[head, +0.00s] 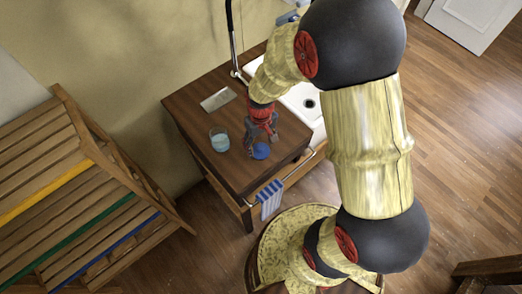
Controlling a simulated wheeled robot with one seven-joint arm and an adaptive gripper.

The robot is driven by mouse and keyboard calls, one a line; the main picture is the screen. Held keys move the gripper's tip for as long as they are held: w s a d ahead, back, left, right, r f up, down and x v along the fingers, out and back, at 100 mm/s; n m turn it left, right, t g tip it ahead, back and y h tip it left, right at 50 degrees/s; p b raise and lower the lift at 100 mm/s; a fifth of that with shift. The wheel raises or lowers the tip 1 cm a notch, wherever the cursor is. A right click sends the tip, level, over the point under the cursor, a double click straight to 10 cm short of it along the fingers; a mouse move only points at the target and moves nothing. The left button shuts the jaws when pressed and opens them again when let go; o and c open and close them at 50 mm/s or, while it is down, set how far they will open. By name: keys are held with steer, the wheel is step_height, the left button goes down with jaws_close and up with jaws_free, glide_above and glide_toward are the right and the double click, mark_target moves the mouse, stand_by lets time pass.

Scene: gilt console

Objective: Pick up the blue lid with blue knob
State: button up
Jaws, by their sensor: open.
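The blue lid (261,151) lies on the brown wooden counter top, near its front edge. It is small in the head view, and its knob cannot be made out clearly. My gripper (260,142) is open and points down just above and beside the lid. Its fingers partly cover the lid's upper side. Whether a finger touches the lid cannot be told.
A glass with pale blue content (219,139) stands left of the lid. A flat light plate (218,99) lies farther back on the counter (183,104). A white sink (304,103) with a tall faucet is to the right. A striped towel (270,197) hangs in front.

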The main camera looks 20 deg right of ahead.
steer(key=shift+w+f, duration=0.1)
steer(key=shift+f, duration=1.35)
steer(key=shift+c, duration=1.4)
steer(key=c, duration=0.4)
steer(key=shift+r, duration=0.15)
